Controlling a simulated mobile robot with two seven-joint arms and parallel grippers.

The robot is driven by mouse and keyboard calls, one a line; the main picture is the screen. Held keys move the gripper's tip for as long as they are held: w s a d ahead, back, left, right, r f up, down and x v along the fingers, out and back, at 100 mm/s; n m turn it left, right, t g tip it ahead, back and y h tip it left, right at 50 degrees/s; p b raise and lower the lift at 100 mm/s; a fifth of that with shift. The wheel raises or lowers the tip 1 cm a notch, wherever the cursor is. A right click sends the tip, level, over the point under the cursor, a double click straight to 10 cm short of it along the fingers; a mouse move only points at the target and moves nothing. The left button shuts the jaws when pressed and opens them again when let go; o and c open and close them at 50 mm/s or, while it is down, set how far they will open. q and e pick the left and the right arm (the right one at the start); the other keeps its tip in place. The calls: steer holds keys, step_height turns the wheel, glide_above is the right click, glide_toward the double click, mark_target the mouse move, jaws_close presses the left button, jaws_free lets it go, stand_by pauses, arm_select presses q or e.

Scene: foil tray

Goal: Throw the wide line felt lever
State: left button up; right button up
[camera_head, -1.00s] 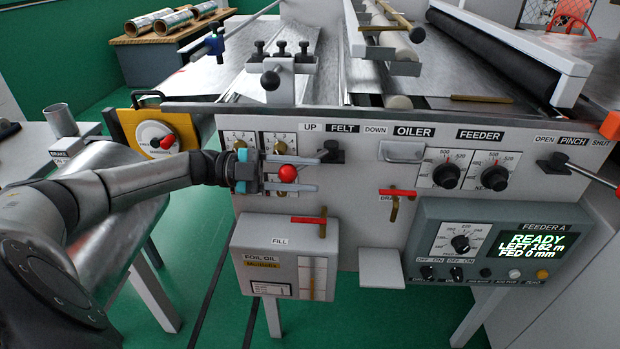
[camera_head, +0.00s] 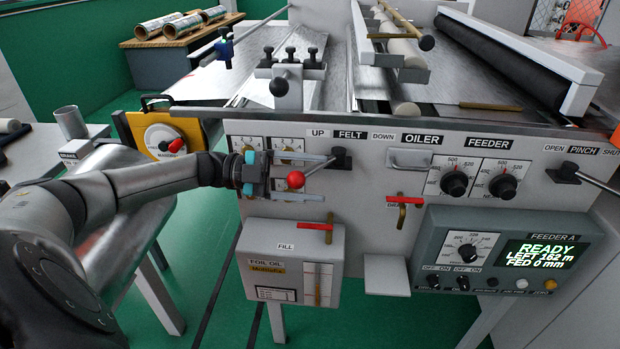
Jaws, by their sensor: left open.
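The felt lever has a black pivot (camera_head: 340,158) under the FELT label on the machine's front panel. Its thin rod runs left and down from the pivot to a red ball knob (camera_head: 296,179), on the UP side. My left gripper (camera_head: 312,178) comes in from the left and is open. Its two fingers lie above and below the red knob, so the knob shows between them. I see gaps between the knob and both fingers, though depth is hard to judge. My right gripper is not in view.
Dials (camera_head: 287,146) sit behind my left gripper. A red-handled valve (camera_head: 315,226) on the foil oil box (camera_head: 270,262) is just below it. Another red-handled drain valve (camera_head: 404,198) and the feeder box (camera_head: 425,225) are to the right. The pinch lever (camera_head: 565,170) is at far right.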

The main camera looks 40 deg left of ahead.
arm_select(q)
step_height(320, 180, up, 20)
steer(key=p, duration=0.3)
steer(key=shift+f+p, duration=0.25)
steer(key=shift+p, duration=0.15)
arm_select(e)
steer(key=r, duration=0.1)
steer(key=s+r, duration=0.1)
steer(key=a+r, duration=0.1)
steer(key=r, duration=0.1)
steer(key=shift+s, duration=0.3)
arm_select(q)
steer(key=shift+f, duration=0.1)
